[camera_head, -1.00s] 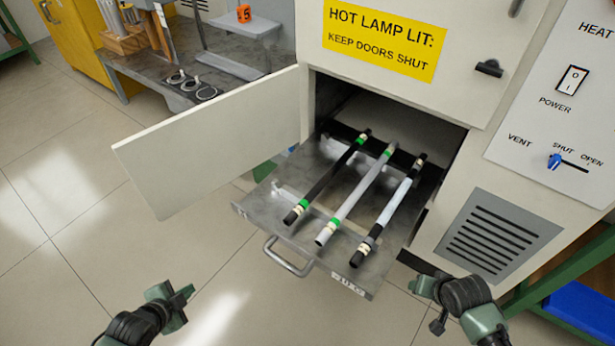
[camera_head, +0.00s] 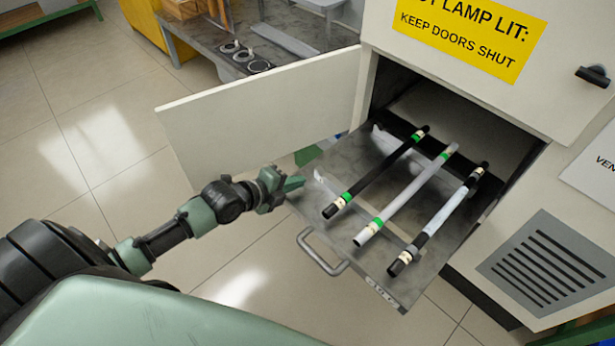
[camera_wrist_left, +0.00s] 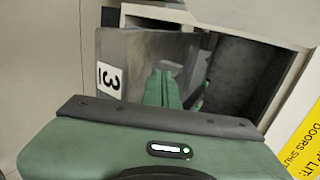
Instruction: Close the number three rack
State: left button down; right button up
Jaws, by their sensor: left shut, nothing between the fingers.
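The metal rack (camera_head: 375,200) is pulled out of the cabinet opening with three rods lying on it. Its front has a loop handle (camera_head: 311,257). In the left wrist view the rack front (camera_wrist_left: 130,52) carries a white label with a 3 (camera_wrist_left: 109,80). My left gripper (camera_head: 295,184) is shut and empty, at the rack's front left corner, left of the handle. Its fingers also show in the left wrist view (camera_wrist_left: 162,88), in front of the rack. I cannot tell whether they touch it. My right gripper is out of view.
The cabinet's lower door (camera_head: 255,115) is swung open to the left, just beyond my left gripper. A yellow sign (camera_head: 470,35) is on the upper door. A work table (camera_head: 200,40) stands at the back left. The floor in front is clear.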

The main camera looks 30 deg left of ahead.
aim_at(316, 172)
pick_arm(q)
jog(key=shift+w+d, duration=0.25)
jog(key=shift+w, duration=0.4)
jog(key=shift+w+d, duration=0.2)
jog(key=shift+w, duration=0.4)
jog(key=shift+w+d, duration=0.25)
jog(key=shift+w, duration=0.4)
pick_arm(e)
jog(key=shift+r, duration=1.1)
